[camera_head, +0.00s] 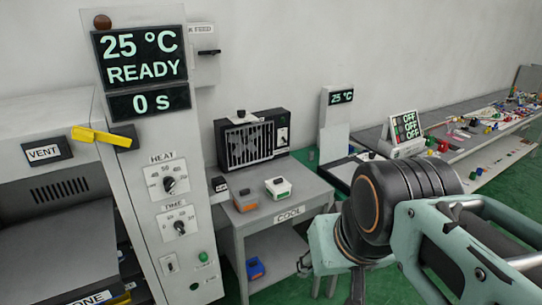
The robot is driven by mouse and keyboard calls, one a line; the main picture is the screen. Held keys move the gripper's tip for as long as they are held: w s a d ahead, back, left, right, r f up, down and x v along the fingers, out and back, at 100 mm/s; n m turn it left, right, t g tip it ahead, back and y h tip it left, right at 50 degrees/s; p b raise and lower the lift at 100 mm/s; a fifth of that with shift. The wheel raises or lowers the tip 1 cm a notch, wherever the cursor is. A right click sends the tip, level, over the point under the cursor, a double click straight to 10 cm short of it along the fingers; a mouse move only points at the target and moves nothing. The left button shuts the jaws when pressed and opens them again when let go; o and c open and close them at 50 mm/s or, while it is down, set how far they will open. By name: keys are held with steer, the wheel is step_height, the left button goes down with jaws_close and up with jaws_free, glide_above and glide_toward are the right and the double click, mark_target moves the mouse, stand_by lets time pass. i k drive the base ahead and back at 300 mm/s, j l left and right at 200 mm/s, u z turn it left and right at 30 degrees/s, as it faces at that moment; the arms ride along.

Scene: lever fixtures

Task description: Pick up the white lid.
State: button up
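A small white-topped piece (278,187) with a dark green patch on top and orange low on its side sits on the grey table marked COOL (290,213). It may be the white lid; it is too small to tell whether it is a lid alone or on a box. My gripper (331,284) is at the bottom, right of the COOL table and nearer to me, mostly hidden under my wrist. Only dark finger parts show, so its opening is unclear. It is apart from the white piece.
A grey-and-orange box (245,201) stands left of the white piece. A black fan unit (250,143) stands behind. A blue item (255,268) lies on the lower shelf. The heater panel (165,150) with a yellow lever (97,135) rises at left. A cluttered bench (470,165) runs right.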

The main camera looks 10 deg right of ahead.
mark_target(276, 184)
steer(key=i+l, duration=0.2)
steer(key=i, duration=0.2)
steer(key=i+l+u, duration=0.1)
steer(key=i, duration=0.3)
steer(key=i+l, duration=0.35)
steer(key=i+j+z, duration=0.1)
steer(key=i, duration=0.6)
steer(key=i+l+u, duration=0.1)
steer(key=l+u, duration=0.15)
steer(key=l, duration=0.2)
